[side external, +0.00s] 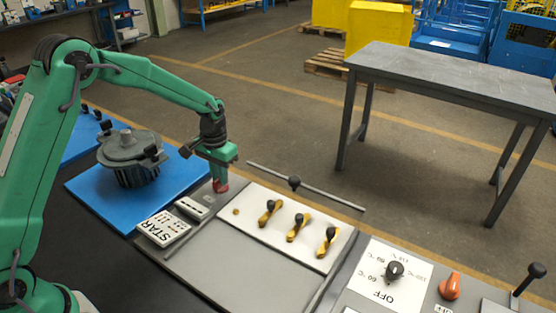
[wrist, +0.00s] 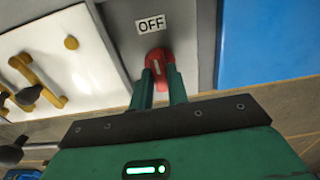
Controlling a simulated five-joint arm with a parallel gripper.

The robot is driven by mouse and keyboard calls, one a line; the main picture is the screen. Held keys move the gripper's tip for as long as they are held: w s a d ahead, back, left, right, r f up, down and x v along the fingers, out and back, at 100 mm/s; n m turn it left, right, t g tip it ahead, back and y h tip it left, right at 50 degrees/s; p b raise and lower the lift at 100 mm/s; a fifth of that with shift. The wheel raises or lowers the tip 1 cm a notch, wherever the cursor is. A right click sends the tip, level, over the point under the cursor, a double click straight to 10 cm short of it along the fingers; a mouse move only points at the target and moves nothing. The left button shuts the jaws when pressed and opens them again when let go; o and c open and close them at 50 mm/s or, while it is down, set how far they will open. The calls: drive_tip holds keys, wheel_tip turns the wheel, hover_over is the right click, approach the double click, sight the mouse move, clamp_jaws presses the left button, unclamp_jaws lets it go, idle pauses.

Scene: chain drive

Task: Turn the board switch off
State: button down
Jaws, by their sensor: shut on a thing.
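The board switch is a small red rotary handle (wrist: 159,60) with a pale stripe, on a grey panel just below a white OFF label (wrist: 151,24) in the wrist view. My gripper (wrist: 160,82) has its two green fingers shut on the red handle. In the side external view my gripper (side external: 219,178) reaches down to the board's back left corner, and the red handle (side external: 220,187) shows just under the fingertips. The fingers hide part of the handle, so its exact angle is hard to tell.
A white plate with several black-and-yellow clamps (side external: 297,228) lies right of my gripper. A blue mat (side external: 90,188) with a round grey machine (side external: 133,150) is on the left. A START label plate (side external: 163,229) is in front. An orange knob (side external: 450,286) stands far right.

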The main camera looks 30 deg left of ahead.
drive_tip(key=c, duration=1.4)
unclamp_jaws()
drive_tip(key=shift+o, duration=0.2)
drive_tip(key=shift+r, duration=0.1)
wheel_tip(320, 180, up, 7)
drive_tip(key=shift+r, duration=0.35)
drive_tip(key=shift+r, duration=0.1)
